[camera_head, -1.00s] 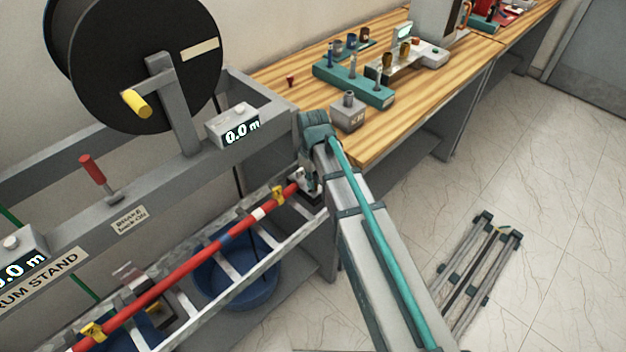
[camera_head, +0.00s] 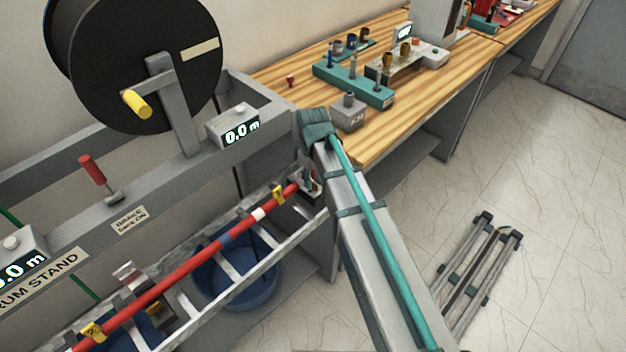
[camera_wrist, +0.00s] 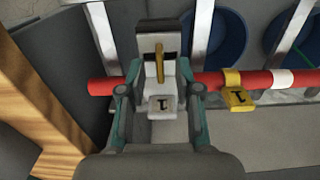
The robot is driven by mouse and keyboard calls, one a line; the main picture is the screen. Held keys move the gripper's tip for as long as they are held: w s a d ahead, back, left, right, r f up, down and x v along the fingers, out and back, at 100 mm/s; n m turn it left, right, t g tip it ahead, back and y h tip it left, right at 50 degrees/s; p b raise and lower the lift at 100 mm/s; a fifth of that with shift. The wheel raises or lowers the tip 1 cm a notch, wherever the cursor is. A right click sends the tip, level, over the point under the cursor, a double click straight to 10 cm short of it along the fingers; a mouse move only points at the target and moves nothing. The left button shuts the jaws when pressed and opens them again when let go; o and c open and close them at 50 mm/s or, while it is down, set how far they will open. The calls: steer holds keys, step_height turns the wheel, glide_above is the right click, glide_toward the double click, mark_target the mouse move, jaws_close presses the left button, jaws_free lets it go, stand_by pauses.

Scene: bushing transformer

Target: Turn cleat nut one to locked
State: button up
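Cleat one (camera_wrist: 163,103) is a pale block marked "1" on the red cable (camera_wrist: 264,80). Behind the block, a dark-topped grey bracket carries a narrow yellow bar (camera_wrist: 160,62), which may be the nut's pointer; I cannot tell its setting. My gripper (camera_wrist: 160,92) is open in the wrist view, one finger on each side of the block, with gaps visible between. I see no clear contact. In the head view, the cleat (camera_head: 308,186) is at the cable's right end, and my wrist and forearm mostly hide my gripper.
A yellow "1" tag (camera_wrist: 236,98) hangs on the cable beside the right finger. A ladder-like metal tray (camera_head: 222,274) runs under the cable, above a blue bin (camera_head: 262,290). The wooden bench (camera_head: 405,126) and drum stand (camera_head: 275,118) are close to my arm.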

mark_target(313, 182)
step_height(313, 182, up, 11)
stand_by(0.4)
steer(key=shift+r, duration=0.1)
steer(key=s+d+f+m, duration=0.35)
steer(key=d+f, duration=0.25)
steer(key=f, duration=0.3)
steer(key=s+d+f+m, duration=0.3)
steer(key=s+d+f, duration=0.25)
steer(key=f, duration=0.35)
steer(key=s+d+f+m, duration=0.3)
steer(key=s+d+f, duration=0.1)
steer(key=d+f, duration=0.4)
steer(key=s+f+g, duration=0.3)
steer(key=s+f, duration=0.7)
steer(key=s, duration=0.4)
steer(key=s+f+g, duration=0.3)
steer(key=s+f, duration=0.6)
steer(key=s, duration=0.6)
steer(key=shift+a+f+g, duration=0.35)
steer(key=shift+f+g, duration=0.05)
